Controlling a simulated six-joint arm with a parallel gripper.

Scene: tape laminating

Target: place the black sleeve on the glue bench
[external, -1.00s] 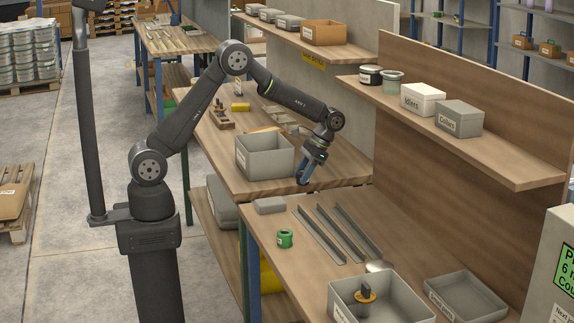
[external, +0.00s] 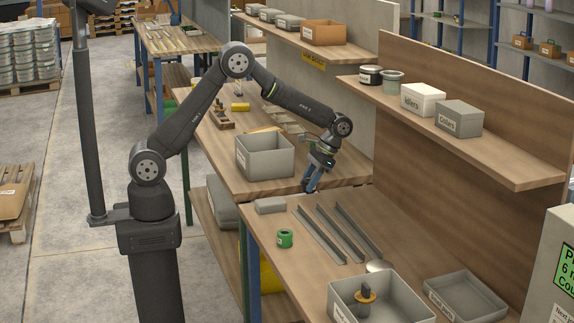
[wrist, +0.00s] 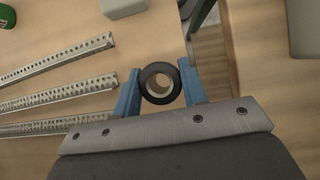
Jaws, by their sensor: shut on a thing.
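The black sleeve (wrist: 147,77), a short dark ring with a pale inner ring, is held between the blue fingers of my gripper (wrist: 160,92) in the wrist view. In the external view my gripper (external: 309,187) points down near the gap between two benches; the sleeve is too small to make out there. The far bench (external: 215,178), with a yellow sign above it too small to read, may be the glue bench. The wrist view shows the near bench top (wrist: 150,40) behind the sleeve, with the gap just right of it.
Three metal rails (external: 340,231), a green roll (external: 285,239) and a grey block (external: 270,205) lie on the near bench. A grey open bin (external: 250,163) stands on the far bench, left of my gripper. A shelf (external: 490,155) overhangs the near bench.

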